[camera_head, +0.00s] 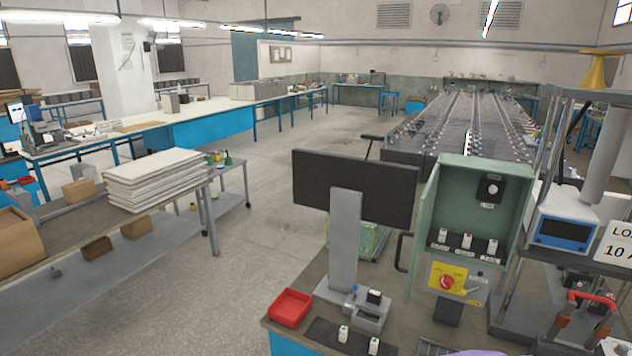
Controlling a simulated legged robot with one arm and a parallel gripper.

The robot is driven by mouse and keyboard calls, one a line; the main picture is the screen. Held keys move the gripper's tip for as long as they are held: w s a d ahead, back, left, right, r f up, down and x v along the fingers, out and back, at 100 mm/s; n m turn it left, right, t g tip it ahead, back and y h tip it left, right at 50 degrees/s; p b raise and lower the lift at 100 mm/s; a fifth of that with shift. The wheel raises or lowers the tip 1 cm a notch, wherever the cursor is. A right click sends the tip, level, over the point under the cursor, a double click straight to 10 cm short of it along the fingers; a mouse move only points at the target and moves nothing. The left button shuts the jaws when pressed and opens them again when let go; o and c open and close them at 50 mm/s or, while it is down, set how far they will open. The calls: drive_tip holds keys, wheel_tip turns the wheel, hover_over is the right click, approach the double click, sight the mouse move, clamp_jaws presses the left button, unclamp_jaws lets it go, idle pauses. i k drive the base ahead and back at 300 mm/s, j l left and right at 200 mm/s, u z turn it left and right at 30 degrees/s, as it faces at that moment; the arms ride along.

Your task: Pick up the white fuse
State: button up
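Two small white fuse-like blocks stand on a dark mat (327,331) at the front edge of the near bench: a left white block (343,334) and a right white block (374,346). I cannot tell which of these the task means. A grey device with a black top (374,297) stands just behind the mat.
A red tray (290,308) lies left of the mat. A black monitor (352,186) on a grey stand rises behind. The green box (424,240) has a yellow panel with a red knob (447,282) below. A blue-fronted meter (565,232) stands right. Open floor (200,290) lies left.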

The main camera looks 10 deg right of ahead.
sight(466, 242)
drive_tip(key=i+l+z, duration=0.15)
drive_tip(key=i+z, duration=0.4)
drive_tip(key=z, duration=0.25)
drive_tip(key=i+z, duration=0.4)
drive_tip(key=k, duration=0.1)
